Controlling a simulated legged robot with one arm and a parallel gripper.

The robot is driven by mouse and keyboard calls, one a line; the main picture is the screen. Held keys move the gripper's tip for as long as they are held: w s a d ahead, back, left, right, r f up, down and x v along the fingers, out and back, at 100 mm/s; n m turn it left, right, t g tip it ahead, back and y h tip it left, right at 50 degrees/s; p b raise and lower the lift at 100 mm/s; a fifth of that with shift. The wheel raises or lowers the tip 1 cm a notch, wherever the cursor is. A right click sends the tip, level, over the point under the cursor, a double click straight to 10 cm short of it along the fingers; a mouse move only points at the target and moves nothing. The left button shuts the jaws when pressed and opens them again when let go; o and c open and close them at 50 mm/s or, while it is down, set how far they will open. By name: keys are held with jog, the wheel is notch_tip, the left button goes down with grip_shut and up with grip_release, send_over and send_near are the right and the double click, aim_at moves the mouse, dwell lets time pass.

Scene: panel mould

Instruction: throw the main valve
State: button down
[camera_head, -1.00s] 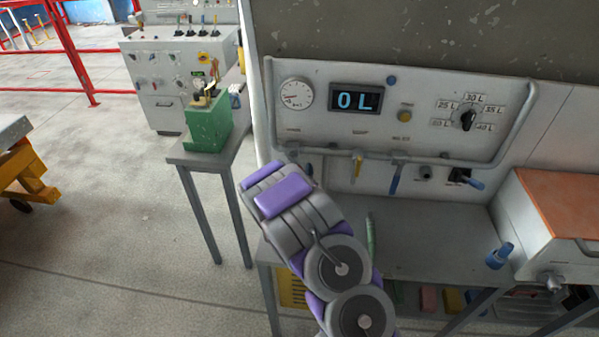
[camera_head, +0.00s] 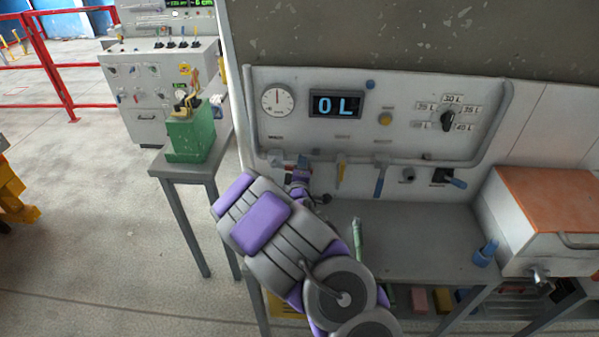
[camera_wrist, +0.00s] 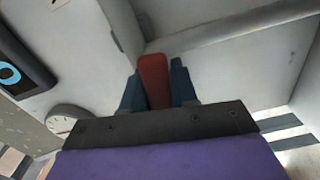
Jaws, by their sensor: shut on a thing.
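A red handle (camera_wrist: 153,80) stands between the two dark blue fingers of my gripper (camera_wrist: 156,84) in the wrist view, and the fingers are closed on it. I take it to be the main valve's handle; its base is hidden. In the head view my purple and grey arm reaches to the lower left of the white panel (camera_head: 420,90). My gripper (camera_head: 284,162) is small there, at the pipe rail under the round gauge (camera_head: 277,99). The gauge also shows in the wrist view (camera_wrist: 67,118). The display (camera_head: 337,105) reads 0 L.
A yellow-handled lever (camera_head: 341,170) and a blue-handled lever (camera_head: 381,178) hang right of my gripper. An orange-topped box (camera_head: 550,215) is at right. A green block (camera_head: 190,135) is on the left table.

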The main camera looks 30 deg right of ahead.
jog(key=shift+r+n+b, duration=0.3)
jog(key=shift+r+n, duration=0.3)
jog(key=shift+n, duration=0.3)
jog(key=shift+r, duration=0.1)
jog(key=shift+a, duration=0.1)
jog(key=c, duration=1)
grip_release()
jog(key=shift+w, duration=0.1)
jog(key=shift+o, duration=0.2)
jog(key=shift+a, duration=0.1)
jog(key=p+v, duration=1.7)
jog(key=shift+a, duration=0.2)
